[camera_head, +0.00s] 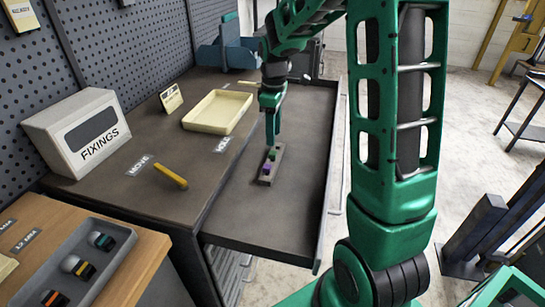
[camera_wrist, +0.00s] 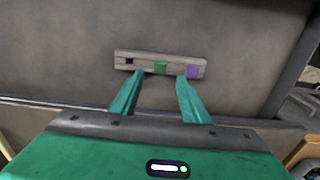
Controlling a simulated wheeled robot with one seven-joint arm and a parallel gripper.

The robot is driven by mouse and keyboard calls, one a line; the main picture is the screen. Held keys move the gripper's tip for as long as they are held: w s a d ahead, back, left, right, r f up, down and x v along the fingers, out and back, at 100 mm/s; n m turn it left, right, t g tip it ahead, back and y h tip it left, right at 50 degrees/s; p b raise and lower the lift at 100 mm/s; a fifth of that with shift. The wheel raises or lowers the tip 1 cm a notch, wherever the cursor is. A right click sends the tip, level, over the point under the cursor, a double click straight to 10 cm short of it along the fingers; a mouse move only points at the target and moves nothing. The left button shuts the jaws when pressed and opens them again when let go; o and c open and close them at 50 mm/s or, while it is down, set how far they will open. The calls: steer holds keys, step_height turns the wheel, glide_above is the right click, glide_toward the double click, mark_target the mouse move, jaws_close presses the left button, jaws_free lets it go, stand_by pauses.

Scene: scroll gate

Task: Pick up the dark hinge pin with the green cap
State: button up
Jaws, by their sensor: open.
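A small light block (camera_head: 268,165) lies in the open drawer and also shows in the wrist view (camera_wrist: 134,55). It carries a green cap (camera_wrist: 160,68) near its middle and a purple cap (camera_wrist: 193,72) at one end. A dark square, seemingly an empty hole, is at the other end. The dark pin under the green cap is hidden. My gripper (camera_wrist: 160,77) is open, its two teal fingertips spread on either side of the green cap in the picture. In the head view my gripper (camera_head: 271,141) points down over the block. I cannot tell the remaining height.
The drawer (camera_head: 285,210) is otherwise bare, with raised side rails. On the bench to the left are a cream tray (camera_head: 217,111), a yellow handle (camera_head: 171,176) and a FIXINGS box (camera_head: 82,136). A grey tray with several knobs (camera_head: 103,240) is at lower left.

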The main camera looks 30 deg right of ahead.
mark_target(272, 152)
steer(key=shift+w+a+f, duration=0.1)
steer(key=shift+w+f, duration=0.05)
steer(key=shift+f, duration=3.65)
jaws_close()
